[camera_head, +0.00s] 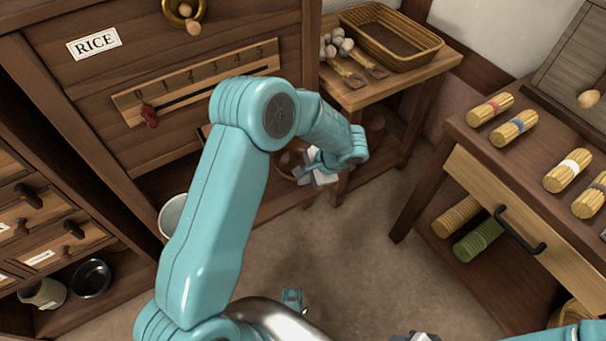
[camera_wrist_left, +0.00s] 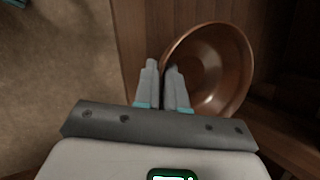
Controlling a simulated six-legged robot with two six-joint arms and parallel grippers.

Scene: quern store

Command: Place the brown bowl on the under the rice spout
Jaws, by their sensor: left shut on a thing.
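The brown bowl (camera_wrist_left: 217,75) shows well in the left wrist view, a shiny coppery bowl with its open side towards the camera. My left gripper (camera_wrist_left: 163,72) is shut on its near rim, one finger inside and one outside. In the head view the bowl (camera_head: 290,161) is mostly hidden behind my left arm, at the rice cabinet's lower opening. My left gripper (camera_head: 318,178) is beside it. The cabinet bears a RICE label (camera_head: 94,43) and a numbered scale with a red slider (camera_head: 149,115). The spout itself is hidden by my arm. Part of my right gripper (camera_head: 418,337) shows at the bottom edge.
A white vessel (camera_head: 172,216) stands low in the cabinet, left of my arm. A small table with a wicker tray (camera_head: 391,35) stands right of the cabinet. A bench (camera_head: 530,165) with straw bundles is at right. The floor (camera_head: 370,250) between is clear.

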